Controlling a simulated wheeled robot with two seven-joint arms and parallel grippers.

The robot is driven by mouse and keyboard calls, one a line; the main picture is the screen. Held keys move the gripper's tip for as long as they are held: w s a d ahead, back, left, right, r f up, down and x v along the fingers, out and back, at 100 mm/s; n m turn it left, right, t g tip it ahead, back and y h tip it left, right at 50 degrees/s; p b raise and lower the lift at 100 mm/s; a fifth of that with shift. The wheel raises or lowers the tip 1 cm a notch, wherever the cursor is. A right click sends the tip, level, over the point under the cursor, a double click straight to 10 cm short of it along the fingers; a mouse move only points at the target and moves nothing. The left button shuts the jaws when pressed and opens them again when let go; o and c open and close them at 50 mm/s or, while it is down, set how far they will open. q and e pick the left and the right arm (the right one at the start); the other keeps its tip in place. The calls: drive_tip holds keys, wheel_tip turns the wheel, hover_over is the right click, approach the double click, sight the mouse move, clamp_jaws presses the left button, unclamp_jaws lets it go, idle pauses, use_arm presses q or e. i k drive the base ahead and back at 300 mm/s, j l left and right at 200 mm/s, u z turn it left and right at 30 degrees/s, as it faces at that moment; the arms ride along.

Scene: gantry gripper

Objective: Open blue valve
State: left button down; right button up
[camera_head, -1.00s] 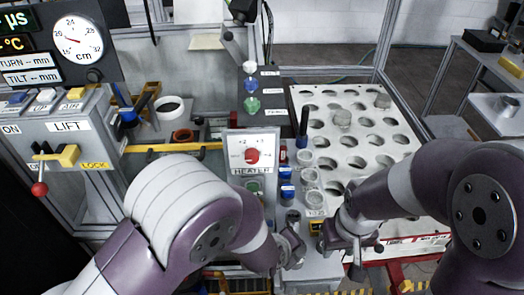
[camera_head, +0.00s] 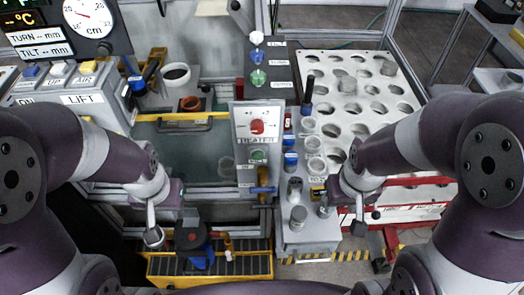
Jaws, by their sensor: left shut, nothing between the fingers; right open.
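A blue valve handle (camera_head: 262,190) sits crosswise on a pipe just below the heater panel, in the lower middle of the head view. My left gripper (camera_head: 153,236) is shut and empty, pointing down well to the left of the handle, above the yellow-edged grate. My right gripper (camera_head: 358,226) is open and empty, to the right of the handle, past the narrow grey shelf. Neither gripper touches the handle.
The heater panel (camera_head: 257,124) stands above the handle. A clear-walled tank (camera_head: 185,150) lies to its left. Jars and blue-capped bottles (camera_head: 290,162) line the grey shelf to its right. A white perforated rack (camera_head: 350,100) stands behind my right arm.

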sight(263, 189)
drive_tip(key=k+j, duration=0.3)
drive_tip(key=j, duration=0.15)
drive_tip(key=k+j, duration=0.3)
drive_tip(key=j, duration=0.2)
drive_tip(key=z, duration=0.05)
